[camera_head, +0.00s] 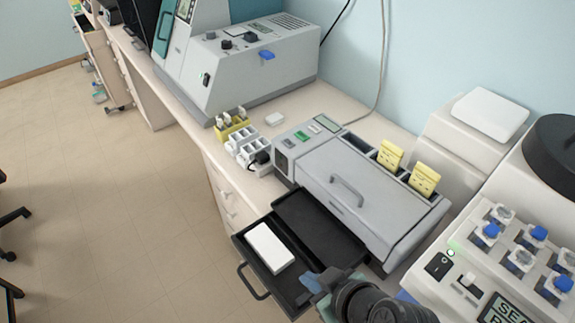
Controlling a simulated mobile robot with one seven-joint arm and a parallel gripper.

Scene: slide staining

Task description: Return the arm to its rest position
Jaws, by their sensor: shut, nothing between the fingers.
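My gripper (317,285) shows at the bottom middle, at the end of my dark arm. It is shut and empty, and sits over the right part of an open black drawer (262,281). I cannot tell whether it touches the drawer. A white box (269,248) lies in the left part of the drawer, apart from the gripper. The grey stainer (345,205) stands on the bench behind the drawer, with its lid down.
Yellow slide racks (425,179) stand in the stainer's back slots. A machine with blue-capped bottles (491,230) stands close on the right. A large grey instrument (240,60) is farther back. White and yellow holders (240,140) sit on the bench.

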